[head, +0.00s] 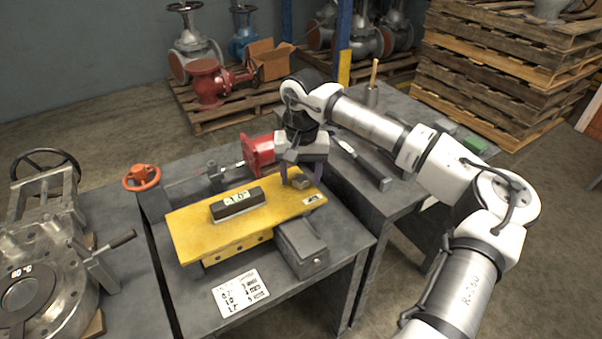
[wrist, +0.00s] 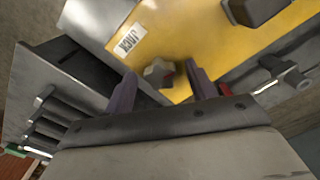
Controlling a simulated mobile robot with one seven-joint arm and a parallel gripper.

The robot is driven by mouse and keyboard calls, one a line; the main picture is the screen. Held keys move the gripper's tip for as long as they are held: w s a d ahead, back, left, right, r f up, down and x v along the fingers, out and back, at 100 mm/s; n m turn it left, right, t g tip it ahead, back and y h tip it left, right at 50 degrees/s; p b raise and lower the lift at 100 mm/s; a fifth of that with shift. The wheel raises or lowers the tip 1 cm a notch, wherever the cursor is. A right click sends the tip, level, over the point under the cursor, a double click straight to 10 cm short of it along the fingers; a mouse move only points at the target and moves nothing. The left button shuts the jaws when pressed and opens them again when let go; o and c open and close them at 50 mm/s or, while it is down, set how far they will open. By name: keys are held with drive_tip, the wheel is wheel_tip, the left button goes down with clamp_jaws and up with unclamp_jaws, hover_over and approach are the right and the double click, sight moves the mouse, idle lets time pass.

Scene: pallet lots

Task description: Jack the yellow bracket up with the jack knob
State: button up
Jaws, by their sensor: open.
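The yellow bracket (head: 195,235) is a wide flat plate on the grey bench. It also shows in the wrist view (wrist: 205,32). The jack knob (head: 301,182) is a small grey-brown lobed knob at the plate's right end, near a label reading "JACK" (wrist: 130,41). In the wrist view the knob (wrist: 158,73) lies between the two purple fingers. My gripper (head: 303,174) is open, pointing down over the knob, with a finger on either side of it. I cannot tell whether the fingers touch it. The knob's underside is hidden.
A dark block (head: 237,206) with a white label sits on the plate. A red flanged part (head: 258,152) stands close behind my gripper. A grey box (head: 301,247) is in front of the plate.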

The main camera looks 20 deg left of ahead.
drive_tip(key=c, duration=1)
